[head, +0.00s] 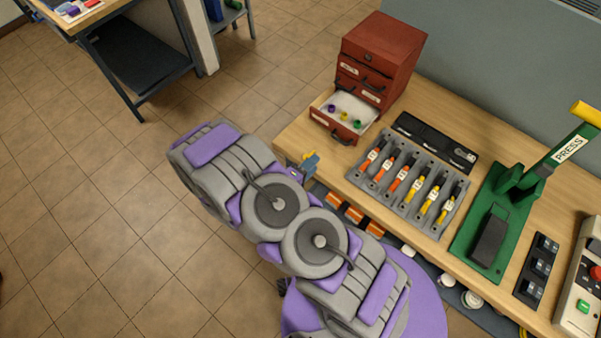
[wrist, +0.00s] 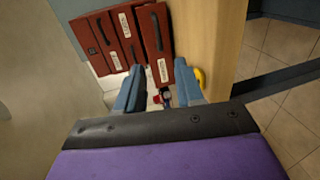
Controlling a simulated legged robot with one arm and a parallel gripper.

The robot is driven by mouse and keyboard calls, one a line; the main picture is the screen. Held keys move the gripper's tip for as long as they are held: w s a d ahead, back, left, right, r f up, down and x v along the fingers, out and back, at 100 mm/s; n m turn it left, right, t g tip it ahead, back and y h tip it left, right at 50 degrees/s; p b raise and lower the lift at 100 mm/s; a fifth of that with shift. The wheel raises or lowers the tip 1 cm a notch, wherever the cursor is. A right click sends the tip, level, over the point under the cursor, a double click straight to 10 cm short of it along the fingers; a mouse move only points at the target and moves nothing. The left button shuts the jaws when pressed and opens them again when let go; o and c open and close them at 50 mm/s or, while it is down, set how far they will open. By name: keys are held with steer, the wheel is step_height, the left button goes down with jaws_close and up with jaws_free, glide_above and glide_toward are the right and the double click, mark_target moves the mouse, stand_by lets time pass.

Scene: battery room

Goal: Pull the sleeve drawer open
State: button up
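The red drawer cabinet (head: 382,48) stands at the back of the wooden bench. Its lowest drawer (head: 333,127) is pulled out, showing a pale inside with small purple, yellow and green rings. That drawer's front has a dark handle and a white label too small to read. The upper drawers are shut. My gripper (head: 311,163) is at the bench's left edge, in front of and below the open drawer, apart from its handle. In the wrist view the two blue-grey fingers (wrist: 158,92) are spread, with the cabinet (wrist: 120,38) beyond them. Small red and pale parts show between them, unclear.
A grey rack (head: 408,185) with orange and yellow-handled tools lies right of the drawer, beside a black tray (head: 436,143). A green press (head: 497,215) stands farther right. Orange items sit below the bench edge. The tiled floor at left is clear.

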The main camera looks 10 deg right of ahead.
steer(key=shift+v, duration=2.35)
steer(key=shift+w+f, duration=0.1)
steer(key=w+a+m+g+y+b, duration=0.1)
steer(key=w+a+m+g+y, duration=0.4)
steer(key=a+y, duration=0.55)
steer(key=s+a+r+y+b, duration=0.15)
steer(key=a+r+y, duration=0.45)
steer(key=r, duration=0.7)
steer(key=s+d+r+m+g+h, duration=0.1)
steer(key=s+d+r, duration=0.3)
steer(key=s, duration=0.5)
steer(key=s+d+r+g+h+b, duration=0.1)
steer(key=s+d+r+g+h, duration=0.1)
steer(key=s+d, duration=0.7)
steer(key=s+d+r+m+g+h, duration=0.1)
steer(key=s+d+r+g, duration=0.2)
steer(key=s, duration=0.7)
steer(key=d+r, duration=0.2)
steer(key=d, duration=0.2)
steer(key=shift+d+r+m+b, duration=0.2)
steer(key=shift+r+m+b, duration=0.1)
steer(key=shift+r, duration=0.05)
